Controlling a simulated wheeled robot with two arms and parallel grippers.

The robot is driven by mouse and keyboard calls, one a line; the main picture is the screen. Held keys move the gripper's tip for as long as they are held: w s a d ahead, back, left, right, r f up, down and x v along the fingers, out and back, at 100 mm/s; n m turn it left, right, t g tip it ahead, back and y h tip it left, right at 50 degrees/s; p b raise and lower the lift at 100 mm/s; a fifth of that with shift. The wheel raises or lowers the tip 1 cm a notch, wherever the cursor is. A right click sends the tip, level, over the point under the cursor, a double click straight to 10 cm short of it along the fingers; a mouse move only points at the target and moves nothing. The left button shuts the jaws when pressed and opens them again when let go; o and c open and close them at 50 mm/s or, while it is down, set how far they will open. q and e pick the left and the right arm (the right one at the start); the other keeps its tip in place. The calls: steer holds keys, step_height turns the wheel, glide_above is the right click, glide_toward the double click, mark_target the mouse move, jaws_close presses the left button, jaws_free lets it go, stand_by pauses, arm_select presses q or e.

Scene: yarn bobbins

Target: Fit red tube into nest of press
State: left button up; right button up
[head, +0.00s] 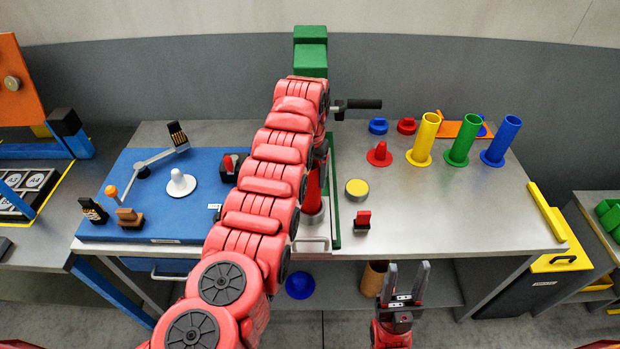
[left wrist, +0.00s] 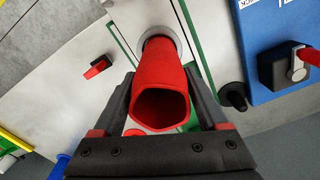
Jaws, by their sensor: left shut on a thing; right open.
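The red tube (head: 313,190) is partly hidden by my left arm in the head view. In the left wrist view the red tube (left wrist: 160,75) stands between the fingers of my left gripper (left wrist: 161,105), which is shut on it, with its open end toward the camera. Its far end meets the round grey nest (left wrist: 174,42) of the press; I cannot tell how deep it sits. The nest (head: 313,219) also shows below the tube in the head view. The green press (head: 310,52) has a black handle (head: 362,104). My right gripper (head: 404,283) is open and empty at the table's front.
Yellow (head: 423,140), green (head: 463,141) and blue (head: 501,142) tubes stand at the right. A blue board (head: 180,215) with a white cone (head: 180,183) is at left.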

arm_select(q)
step_height(320, 180, down, 2)
steer(key=shift+f+p, duration=0.2)
steer(key=shift+p, duration=0.1)
steer(key=shift+f, duration=0.3)
steer(key=o, duration=1.3)
